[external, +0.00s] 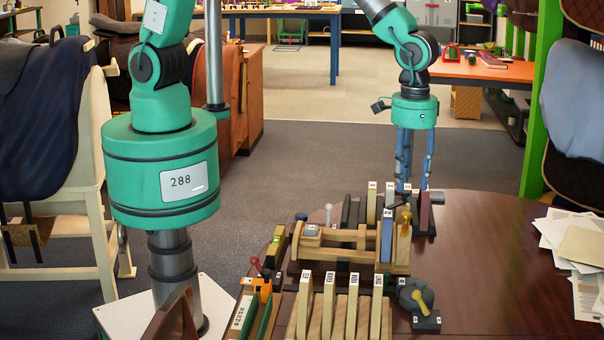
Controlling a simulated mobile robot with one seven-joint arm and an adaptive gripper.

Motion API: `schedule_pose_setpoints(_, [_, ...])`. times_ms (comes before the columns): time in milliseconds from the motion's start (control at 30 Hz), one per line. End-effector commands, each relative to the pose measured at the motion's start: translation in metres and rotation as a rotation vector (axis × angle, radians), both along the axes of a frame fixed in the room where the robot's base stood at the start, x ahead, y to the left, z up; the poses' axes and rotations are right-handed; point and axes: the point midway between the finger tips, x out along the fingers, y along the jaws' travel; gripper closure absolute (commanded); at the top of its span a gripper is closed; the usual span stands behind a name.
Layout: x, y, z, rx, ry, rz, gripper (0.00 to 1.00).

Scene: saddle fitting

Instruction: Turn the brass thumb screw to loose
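A small brass-coloured upright piece (405,220), which looks like the thumb screw, stands at the right end of a wooden fixture (340,262) on the table. Whether it is tight or loose cannot be told at this size. My gripper (413,187) points straight down behind and slightly above it in the picture. Its two blue fingers are apart, with nothing visible between them. The fingertips are close to dark and reddish upright blocks and partly hidden, so contact cannot be told.
The round dark table (500,270) is bare on the right, apart from papers (578,250). A rack of upright wooden boards (340,310) stands in front of the fixture. A yellow-handled lever (420,298) is at its right. A red-knobbed lever (256,265) stands left.

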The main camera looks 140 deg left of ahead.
Motion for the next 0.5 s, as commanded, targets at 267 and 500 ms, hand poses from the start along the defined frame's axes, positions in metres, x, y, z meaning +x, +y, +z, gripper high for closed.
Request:
schedule_pose_setpoints(267, [0.001, 0.000, 0.035, 0.000, -0.001, 0.000, 0.62])
schedule_pose_setpoints(500, [0.000, 0.000, 0.043, -0.001, 0.000, 0.000, 0.62])
